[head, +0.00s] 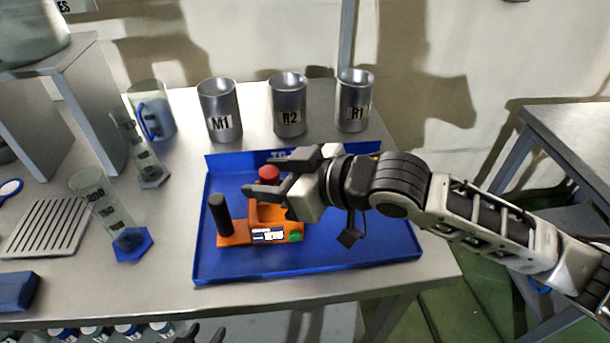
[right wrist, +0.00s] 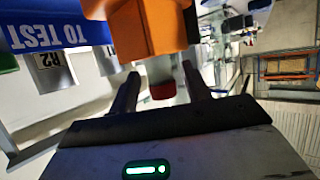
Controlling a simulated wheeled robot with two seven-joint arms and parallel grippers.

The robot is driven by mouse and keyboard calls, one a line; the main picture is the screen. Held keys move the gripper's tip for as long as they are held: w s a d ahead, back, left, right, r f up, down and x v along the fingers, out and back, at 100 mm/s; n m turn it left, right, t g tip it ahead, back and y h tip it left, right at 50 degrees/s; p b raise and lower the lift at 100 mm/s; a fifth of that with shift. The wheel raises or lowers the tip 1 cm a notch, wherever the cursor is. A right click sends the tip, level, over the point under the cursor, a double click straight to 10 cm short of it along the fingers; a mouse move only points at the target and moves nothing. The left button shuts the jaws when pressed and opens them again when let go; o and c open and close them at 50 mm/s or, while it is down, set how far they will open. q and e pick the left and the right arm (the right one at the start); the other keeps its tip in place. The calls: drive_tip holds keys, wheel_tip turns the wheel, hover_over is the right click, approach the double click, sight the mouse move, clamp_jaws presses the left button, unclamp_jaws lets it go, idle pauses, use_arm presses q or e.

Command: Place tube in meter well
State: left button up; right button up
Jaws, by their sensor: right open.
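An orange meter (head: 267,220) with a label, a green button and a black post stands on the blue tray. A red cap (head: 269,173) shows just above the meter. It looks like the tube's cap, but the tube's body is hidden. My right gripper (head: 260,176) is open, with its fingers on either side of the red cap. In the right wrist view, the red cap (right wrist: 163,90) lies in the gap between the fingers, below the orange meter (right wrist: 147,28). Dark fingertips of my left gripper (head: 202,336) show apart at the bottom edge.
The blue tray (head: 350,257) has free room at its right. Metal beakers M1 (head: 219,108), R2 (head: 288,105) and R1 (head: 354,100) stand behind it. Glass cylinders (head: 105,210), a slotted rack (head: 45,228) and a shelf stand at left. Capped bottles are below the table's front edge.

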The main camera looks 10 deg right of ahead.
use_arm(q)
drive_tip(key=shift+f, duration=0.15)
use_arm(e)
drive_tip(key=v, duration=1)
drive_tip(key=shift+s, duration=0.15)
